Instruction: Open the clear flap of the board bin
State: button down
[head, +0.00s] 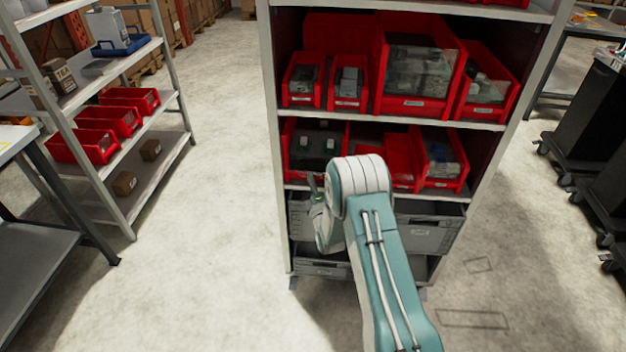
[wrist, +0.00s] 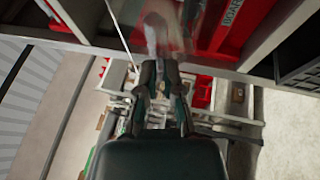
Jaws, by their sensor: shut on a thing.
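The board bin (head: 291,150) is a red bin at the left of the lower red-bin shelf, with dark items inside. In the wrist view its red wall (wrist: 208,32) carries a white label that seems to begin with BOARD. Its clear flap (wrist: 178,38) shows there as a see-through, blurred panel just beyond my fingertips. My gripper (wrist: 159,64) is shut at the flap's edge; the exact contact is blurred. In the head view my gripper (head: 314,186) is just below the bin's front, partly hidden by my arm.
Other red bins (head: 414,104) fill the shelf above and the right of the same shelf. Grey drawers (head: 425,232) sit below. A side rack (head: 150,112) stands at left, and dark carts (head: 590,125) at right. The floor between is clear.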

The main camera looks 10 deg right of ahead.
jog(key=c, duration=0.9)
grip_release()
jog(key=shift+s, duration=0.15)
jog(key=shift+c, duration=0.2)
jog(key=shift+o, duration=1.3)
jog(key=shift+w, duration=0.2)
jog(key=shift+w+d+r, duration=0.1)
jog(key=shift+w+d, duration=0.05)
jog(key=shift+d, duration=0.1)
jog(key=s+d+f, duration=0.2)
jog(key=s+f, duration=0.6)
jog(key=f, duration=0.1)
jog(key=shift+d+f, duration=0.15)
jog(key=shift+f, duration=0.05)
jog(key=v, duration=0.7)
jog(key=shift+s, duration=0.15)
